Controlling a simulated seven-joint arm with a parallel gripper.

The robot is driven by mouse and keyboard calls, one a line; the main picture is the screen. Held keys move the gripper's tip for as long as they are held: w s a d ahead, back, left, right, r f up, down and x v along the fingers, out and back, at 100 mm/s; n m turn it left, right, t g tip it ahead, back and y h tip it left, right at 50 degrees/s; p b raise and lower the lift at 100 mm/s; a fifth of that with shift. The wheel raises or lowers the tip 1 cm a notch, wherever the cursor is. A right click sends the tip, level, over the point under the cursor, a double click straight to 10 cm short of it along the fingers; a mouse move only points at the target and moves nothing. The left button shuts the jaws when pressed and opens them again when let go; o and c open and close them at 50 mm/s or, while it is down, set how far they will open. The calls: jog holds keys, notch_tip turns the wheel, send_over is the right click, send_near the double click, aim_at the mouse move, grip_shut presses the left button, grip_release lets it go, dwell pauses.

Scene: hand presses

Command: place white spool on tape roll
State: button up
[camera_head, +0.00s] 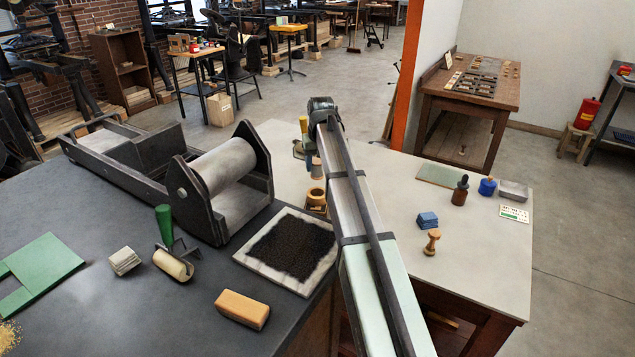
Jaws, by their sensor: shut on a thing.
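My gripper (313,156) is at the far end of my arm, pointing down over the light table and partly hidden by the arm. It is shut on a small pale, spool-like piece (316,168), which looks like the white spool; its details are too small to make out. A tan ring-shaped roll (316,196), which looks like the tape roll, is just below it in the picture, beside my arm. I cannot tell whether the held piece touches the roll or is apart from it.
A press with a pale roller (222,168) and a framed black pad (288,250) stand close on the left. A blue block (428,220), a wooden stamp (432,242) and a dark bottle (460,190) are right of my arm. The light table's right front is clear.

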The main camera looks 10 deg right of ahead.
aim_at(317, 179)
jog(key=shift+s+x, duration=0.2)
jog(key=shift+x, duration=0.85)
jog(key=shift+s+x, duration=0.25)
jog(key=shift+x, duration=0.8)
jog(key=shift+s+x, duration=0.2)
jog(key=shift+x, duration=0.85)
jog(key=shift+f, duration=0.15)
jog(key=o, duration=1.1)
jog(key=v, duration=1.2)
